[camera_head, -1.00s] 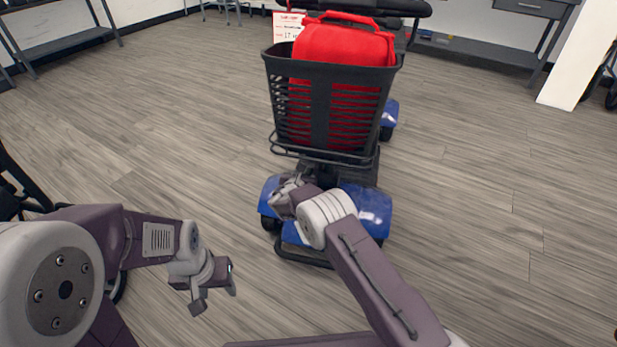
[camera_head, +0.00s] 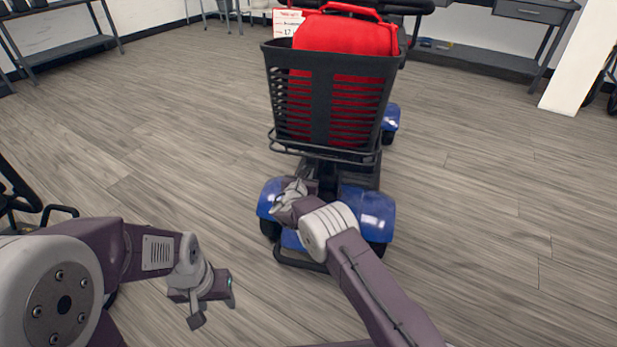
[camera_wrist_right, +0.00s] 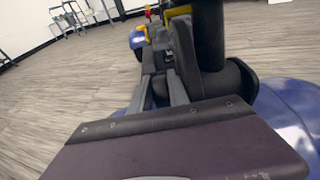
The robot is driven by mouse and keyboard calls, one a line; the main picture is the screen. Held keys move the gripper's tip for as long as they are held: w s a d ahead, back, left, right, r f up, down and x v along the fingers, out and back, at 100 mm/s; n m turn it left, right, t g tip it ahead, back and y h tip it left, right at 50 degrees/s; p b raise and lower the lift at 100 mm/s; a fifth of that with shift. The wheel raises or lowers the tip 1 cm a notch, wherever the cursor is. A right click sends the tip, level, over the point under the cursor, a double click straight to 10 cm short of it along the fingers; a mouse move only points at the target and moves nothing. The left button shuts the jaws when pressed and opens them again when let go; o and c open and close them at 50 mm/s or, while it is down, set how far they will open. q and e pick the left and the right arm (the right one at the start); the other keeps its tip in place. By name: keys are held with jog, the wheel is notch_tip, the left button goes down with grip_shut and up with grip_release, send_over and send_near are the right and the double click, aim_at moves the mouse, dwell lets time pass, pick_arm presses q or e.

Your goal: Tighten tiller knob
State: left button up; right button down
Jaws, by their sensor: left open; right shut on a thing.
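A blue mobility scooter (camera_head: 368,209) stands in front of me, a black basket (camera_head: 328,98) on its front. Its dark tiller column (camera_wrist_right: 208,38) rises past my right gripper in the right wrist view. My right gripper (camera_head: 296,187) is at the column below the basket. In the right wrist view its fingers (camera_wrist_right: 165,82) are shut on a small dark part beside the column. That part is mostly hidden; I take it to be the tiller knob. My left gripper (camera_head: 214,309) is open and empty over the floor, left of the scooter.
A red bag (camera_head: 345,35) fills the basket. A paper sign (camera_head: 286,22) stands behind it. Shelving (camera_head: 60,40) is at the back left, a desk (camera_head: 535,12) and white pillar (camera_head: 575,75) at the back right.

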jog(key=shift+s+f+t+h+b, duration=0.2)
jog(key=shift+f+t+h+b, duration=0.1)
jog(key=shift+f+t+b, duration=0.55)
jog(key=shift+a+r+t, duration=0.1)
jog(key=shift+r+t, duration=0.25)
jog(key=shift+t, duration=0.2)
jog(key=shift+s+r+t+h, duration=0.1)
jog(key=shift+r+t+h, duration=0.2)
pick_arm(q)
notch_tip(320, 180, down, 3)
jog(key=shift+f, duration=0.15)
pick_arm(e)
jog(key=c, duration=1.2)
grip_release()
jog(key=shift+c, duration=0.2)
jog(key=shift+r, duration=0.15)
